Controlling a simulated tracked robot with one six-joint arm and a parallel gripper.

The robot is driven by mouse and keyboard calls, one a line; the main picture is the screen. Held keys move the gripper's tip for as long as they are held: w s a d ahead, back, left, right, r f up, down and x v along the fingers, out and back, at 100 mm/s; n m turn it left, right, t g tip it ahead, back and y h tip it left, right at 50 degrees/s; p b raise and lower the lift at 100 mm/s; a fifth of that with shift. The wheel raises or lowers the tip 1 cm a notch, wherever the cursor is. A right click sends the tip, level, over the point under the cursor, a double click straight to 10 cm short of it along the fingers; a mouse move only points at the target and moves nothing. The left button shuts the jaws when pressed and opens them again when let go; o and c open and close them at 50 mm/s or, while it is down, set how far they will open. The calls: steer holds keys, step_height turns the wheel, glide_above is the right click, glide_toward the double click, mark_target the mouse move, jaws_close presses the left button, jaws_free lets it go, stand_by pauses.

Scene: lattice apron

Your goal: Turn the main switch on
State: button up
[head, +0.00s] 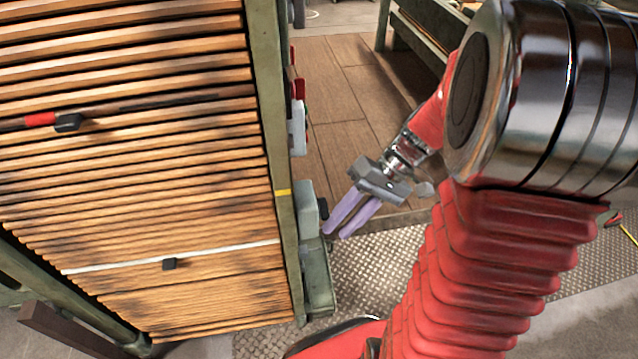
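A grey box (307,207) is fixed to the outer side of the green upright, with a small black part (323,209) on its right face. It may be the main switch, but its label and position cannot be read from here. My gripper (338,233) has two lilac fingers pointing down and left. A narrow gap shows between them and nothing is seen in it. The fingertips are just right of the black part; I cannot tell whether they touch it.
A pale box with red parts (298,122) sits higher on the same green upright (270,120). A greenish box (317,278) is below the grey one. Wooden slats (130,190) fill the left.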

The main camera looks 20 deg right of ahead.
mark_target(322, 209)
steer(key=w+d+f+m+t+y, duration=0.1)
steer(key=d+f+m+t+y, duration=0.1)
steer(key=d+f+t, duration=0.3)
steer(key=w+d+f+m+t+y, duration=0.1)
steer(key=d+f+m+t+y, duration=0.2)
steer(key=d, duration=0.7)
step_height(322, 209, down, 2)
steer(key=t+y, duration=0.1)
steer(key=t, duration=0.1)
steer(key=shift+w+f+t+y, duration=0.15)
steer(key=shift+w+t+y, duration=0.15)
steer(key=shift+w+y, duration=0.1)
steer(key=shift+a, duration=0.1)
steer(key=x, duration=1.3)
steer(key=shift+w+a, duration=0.2)
steer(key=shift+w, duration=0.05)
jaws_close()
